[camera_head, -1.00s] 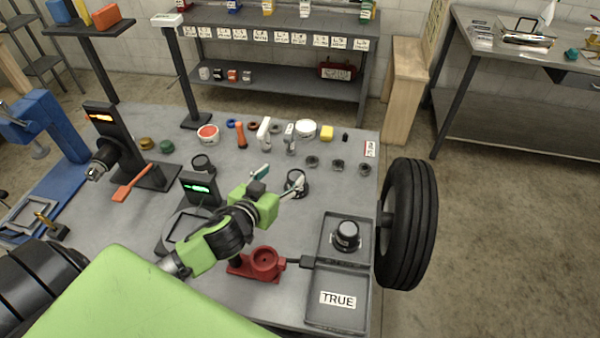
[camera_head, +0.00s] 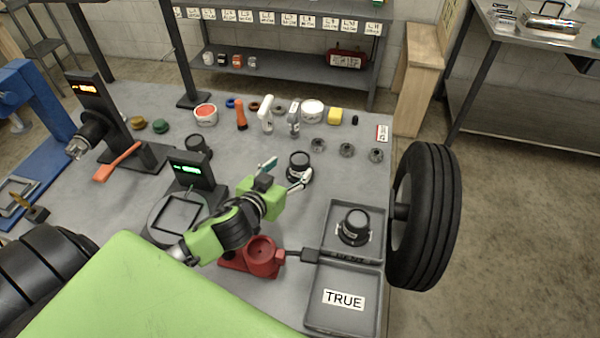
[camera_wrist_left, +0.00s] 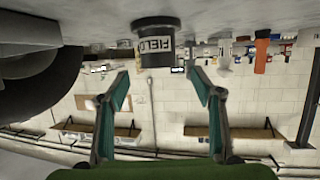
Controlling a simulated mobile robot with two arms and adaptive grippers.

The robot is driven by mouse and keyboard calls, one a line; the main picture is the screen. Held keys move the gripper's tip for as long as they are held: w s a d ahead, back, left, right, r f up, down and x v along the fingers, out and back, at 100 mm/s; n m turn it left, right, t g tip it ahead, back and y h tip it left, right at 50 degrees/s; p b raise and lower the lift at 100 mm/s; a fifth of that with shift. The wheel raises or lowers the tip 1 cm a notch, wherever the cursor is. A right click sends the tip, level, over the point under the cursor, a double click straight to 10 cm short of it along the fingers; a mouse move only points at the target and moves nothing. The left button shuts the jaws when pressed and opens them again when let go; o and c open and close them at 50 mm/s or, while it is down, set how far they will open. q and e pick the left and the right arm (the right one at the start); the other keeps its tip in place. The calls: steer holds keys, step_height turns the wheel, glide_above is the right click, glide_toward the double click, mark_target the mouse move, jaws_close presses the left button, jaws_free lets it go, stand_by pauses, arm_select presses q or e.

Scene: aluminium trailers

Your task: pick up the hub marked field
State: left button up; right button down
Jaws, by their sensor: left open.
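The hub marked FIELD (camera_wrist_left: 155,46) is a dark cylinder with a wider rim and a white label. It shows in the left wrist view, which is upside down, standing on the bench. In the head view this black hub (camera_head: 299,163) stands on the grey bench just beyond my left gripper (camera_head: 285,172). In the left wrist view my left gripper (camera_wrist_left: 161,88) is open and empty, its two teal-padded fingers apart, with the hub ahead roughly between them. Whether a finger touches it cannot be told. My right gripper is not in view.
Another black hub (camera_head: 354,224) sits in the upper tray (camera_head: 374,249); the lower tray (camera_head: 318,312) is labelled TRUE. A red fixture (camera_head: 262,250) stands below my left wrist. Several grey parts (camera_head: 347,150) lie right of the hub. A tyre (camera_head: 428,215) stands at the bench's right edge.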

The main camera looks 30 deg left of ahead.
mark_target(300, 158)
arm_select(q)
steer(key=shift+w+f, duration=0.1)
steer(key=shift+w, duration=0.65)
steer(key=p+x, duration=0.2)
steer(key=x, duration=0.2)
steer(key=shift+w, duration=0.35)
steer(key=shift+w+f, duration=0.3)
steer(key=shift+w, duration=0.1)
steer(key=c, duration=1.5)
steer(key=shift+w+r, duration=0.1)
steer(key=shift+r, duration=0.05)
jaws_close()
